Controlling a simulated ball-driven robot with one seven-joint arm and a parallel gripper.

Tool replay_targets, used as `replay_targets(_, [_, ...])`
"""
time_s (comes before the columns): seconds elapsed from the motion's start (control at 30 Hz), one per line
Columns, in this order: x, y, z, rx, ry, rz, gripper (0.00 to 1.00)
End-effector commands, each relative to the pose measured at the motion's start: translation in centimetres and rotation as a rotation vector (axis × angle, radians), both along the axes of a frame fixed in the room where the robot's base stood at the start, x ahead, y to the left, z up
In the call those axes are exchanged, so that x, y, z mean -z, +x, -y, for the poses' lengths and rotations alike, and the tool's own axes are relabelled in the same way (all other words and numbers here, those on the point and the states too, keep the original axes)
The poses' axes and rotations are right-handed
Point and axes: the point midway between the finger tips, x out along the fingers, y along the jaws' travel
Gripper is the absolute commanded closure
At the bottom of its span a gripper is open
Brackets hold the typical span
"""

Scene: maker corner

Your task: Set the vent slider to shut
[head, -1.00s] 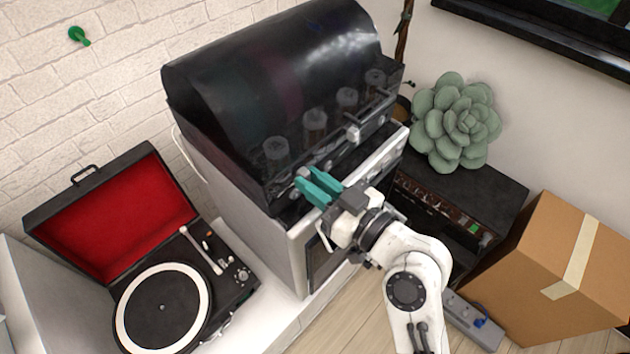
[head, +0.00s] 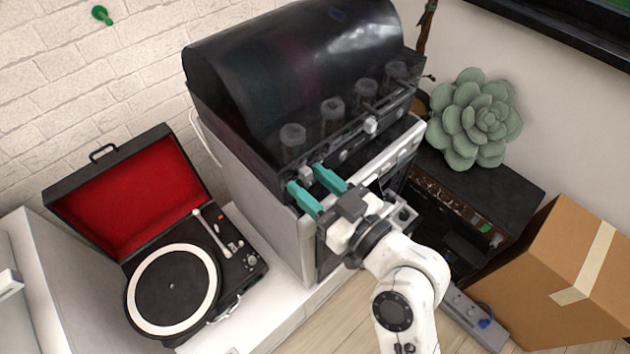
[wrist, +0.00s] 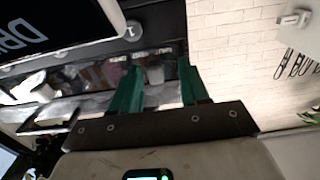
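A black machine with a curved dark hood (head: 300,75) stands on a white cabinet. Along its front edge is a strip with small pale knobs. One pale block (head: 306,173) sits at the left end, and another pale knob (head: 370,126) sits farther right near a thin bar. I cannot tell for certain which is the vent slider, and no shut mark is readable. My gripper (head: 304,178), with teal fingers, is open at the left end, its tips on either side of the left block. In the wrist view the fingers (wrist: 158,88) are apart with nothing clearly gripped.
An open record player (head: 172,286) with a red-lined lid stands at left. A green succulent (head: 475,118) and a dark amplifier box (head: 505,200) are at right, with a cardboard box (head: 560,250) in front of them. Several clear jars stand under the hood.

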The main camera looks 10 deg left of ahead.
Motion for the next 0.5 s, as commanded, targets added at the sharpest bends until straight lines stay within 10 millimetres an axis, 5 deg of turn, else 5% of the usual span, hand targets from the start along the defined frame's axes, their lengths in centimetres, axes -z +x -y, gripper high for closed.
replay_targets(0.27, [0.1, -0.1, 0.4, 0.004, 0.001, 0.001, 0.55])
replay_targets(0.5, [0.4, -2.3, 3.2, 0.005, 0.0, 0.0, 0.55])
